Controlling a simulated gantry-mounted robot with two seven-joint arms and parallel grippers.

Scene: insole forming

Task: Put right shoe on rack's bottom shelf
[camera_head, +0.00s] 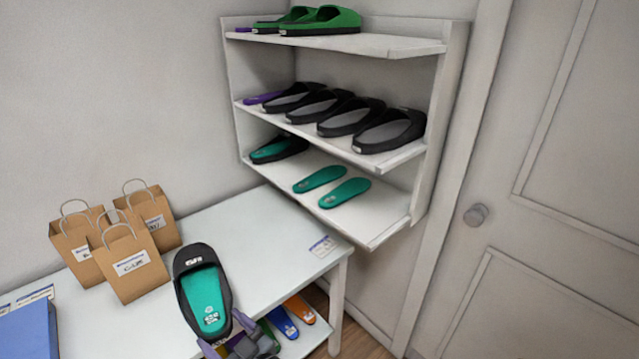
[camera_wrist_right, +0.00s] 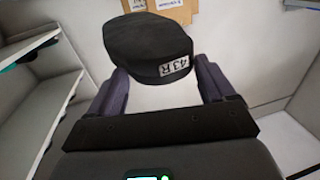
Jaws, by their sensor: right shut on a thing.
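The right shoe (camera_head: 182,262), a black slide with a teal insole, is held above the front of the white table in the head view. Its heel (camera_wrist_right: 150,45) carries a "43R" label in the right wrist view. My right gripper (camera_head: 228,335) is shut on the heel end; its purple fingers show on both sides of the heel in the wrist view. The rack's bottom shelf (camera_head: 378,222) is up and to the right of the shoe. A black shoe with a teal insole (camera_head: 278,149) stands at its left end. My left gripper is not in view.
Two loose teal insoles (camera_head: 344,192) lie mid-shelf; the shelf's right end is bare. Several black slides (camera_head: 388,132) fill the middle shelf, green slides (camera_head: 320,20) the top. Paper bags (camera_head: 132,265) stand on the table (camera_head: 262,235). Blue and orange insoles (camera_head: 299,308) lie below the tabletop.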

